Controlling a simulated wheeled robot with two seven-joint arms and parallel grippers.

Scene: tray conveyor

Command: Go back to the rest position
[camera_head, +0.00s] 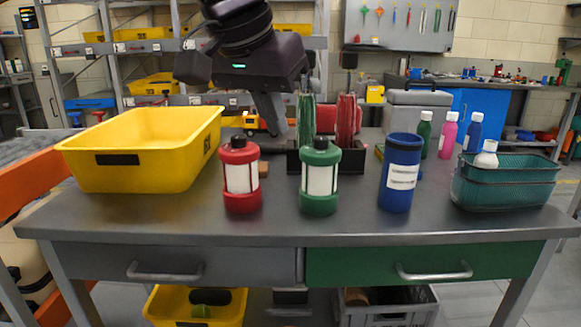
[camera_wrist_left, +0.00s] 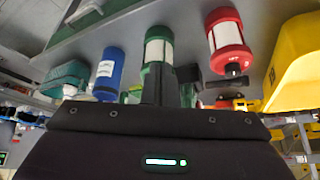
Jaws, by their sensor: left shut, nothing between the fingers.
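My left gripper (camera_head: 272,125) hangs from the top of the head view, its fingers pointing down behind the red and green canisters. Its fingers look shut and empty, and they also show in the left wrist view (camera_wrist_left: 165,92). The red canister (camera_head: 241,203) and green canister (camera_head: 319,203) stand upright on the grey table (camera_head: 270,230). In the left wrist view the table appears upside down, with the green canister (camera_wrist_left: 158,48) just beyond the fingers and the red canister (camera_wrist_left: 228,38) to the right. My right gripper is not in view.
A yellow bin (camera_head: 130,170) stands on the table's left. A dark rack (camera_head: 292,160) with green and red discs is close to the gripper. A blue container (camera_head: 398,199), several bottles and a teal basket (camera_head: 500,195) stand right. The table's front strip is clear.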

